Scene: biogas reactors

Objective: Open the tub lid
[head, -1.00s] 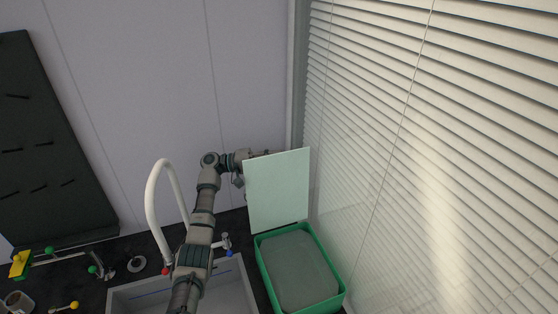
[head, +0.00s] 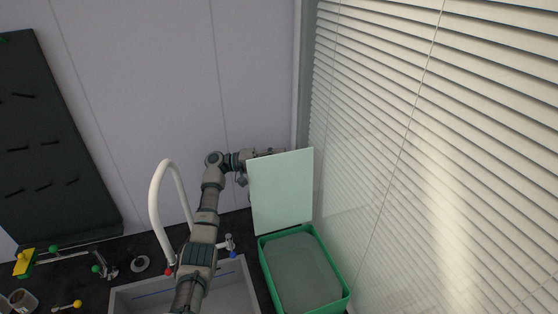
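The green tub (head: 342,299) stands at the lower right, beside the sink, with grey contents showing inside. Its pale green lid (head: 281,190) stands nearly upright at the tub's far edge, so the tub is open. My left arm comes up over the sink, and my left gripper (head: 264,153) is at the lid's upper left edge, mostly behind it. The lid hides the fingers, so I cannot tell whether they touch or grip it. My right gripper is not in view.
A grey sink (head: 246,287) with a white curved faucet (head: 154,207) lies left of the tub. Window blinds (head: 450,150) stand close on the right. A dark pegboard (head: 45,140) is on the left wall. Small valves and a yellow block (head: 24,262) sit at the left.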

